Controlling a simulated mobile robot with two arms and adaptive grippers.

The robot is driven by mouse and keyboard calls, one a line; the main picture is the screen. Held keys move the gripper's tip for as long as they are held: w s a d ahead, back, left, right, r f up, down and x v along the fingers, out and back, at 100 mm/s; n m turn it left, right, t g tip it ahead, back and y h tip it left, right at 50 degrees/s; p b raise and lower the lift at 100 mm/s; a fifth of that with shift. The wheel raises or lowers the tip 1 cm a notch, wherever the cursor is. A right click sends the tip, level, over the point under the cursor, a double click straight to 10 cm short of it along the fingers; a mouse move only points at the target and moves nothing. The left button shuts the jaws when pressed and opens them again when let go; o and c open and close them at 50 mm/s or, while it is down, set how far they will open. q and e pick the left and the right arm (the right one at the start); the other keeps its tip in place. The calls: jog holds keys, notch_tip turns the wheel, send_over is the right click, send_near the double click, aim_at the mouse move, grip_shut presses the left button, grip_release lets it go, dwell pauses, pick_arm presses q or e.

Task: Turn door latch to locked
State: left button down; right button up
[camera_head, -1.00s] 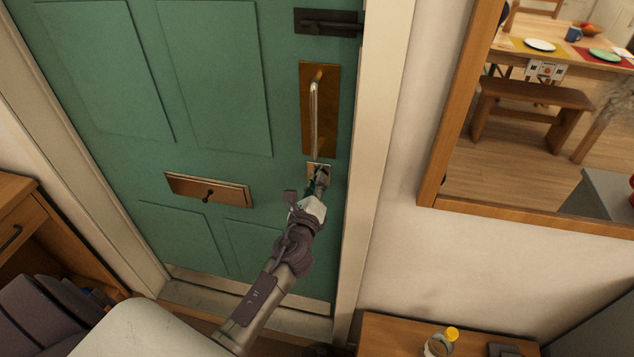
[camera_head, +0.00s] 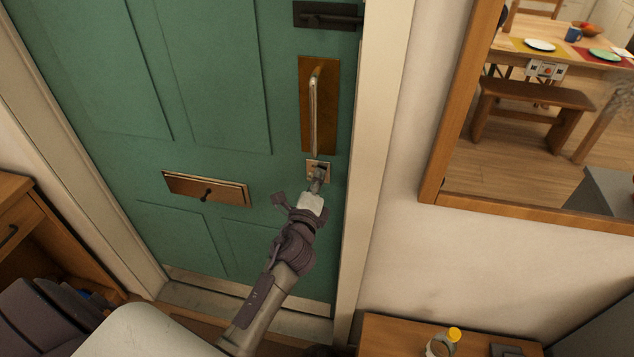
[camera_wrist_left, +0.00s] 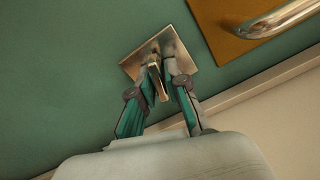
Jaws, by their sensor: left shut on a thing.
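The green door (camera_head: 225,75) fills the left and middle of the head view. Its latch (camera_wrist_left: 154,78) is a small metal thumb-turn on a square plate (camera_head: 311,165), below the long door handle (camera_head: 314,110). The plate also shows in the left wrist view (camera_wrist_left: 186,60). My left gripper (camera_head: 318,180) is at the plate, its fingers on either side of the turn piece and shut on it. In the left wrist view my gripper (camera_wrist_left: 165,72) partly hides the turn piece. My right gripper is not in view.
A black bolt (camera_head: 328,15) sits above the handle. A brass letter plate (camera_head: 206,189) is left of my gripper. The door frame (camera_head: 372,150) stands close on the right. A wooden-framed mirror (camera_head: 450,120) hangs beyond it, above a small table (camera_head: 390,335) with a jar.

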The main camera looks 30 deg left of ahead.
pick_arm(q)
jog(key=shift+n, duration=1.7)
jog(key=shift+n+b, duration=0.3)
jog(key=c, duration=1.2)
grip_release()
jog(key=v, duration=0.7)
jog(key=shift+s, duration=0.25)
jog(key=shift+d, duration=0.1)
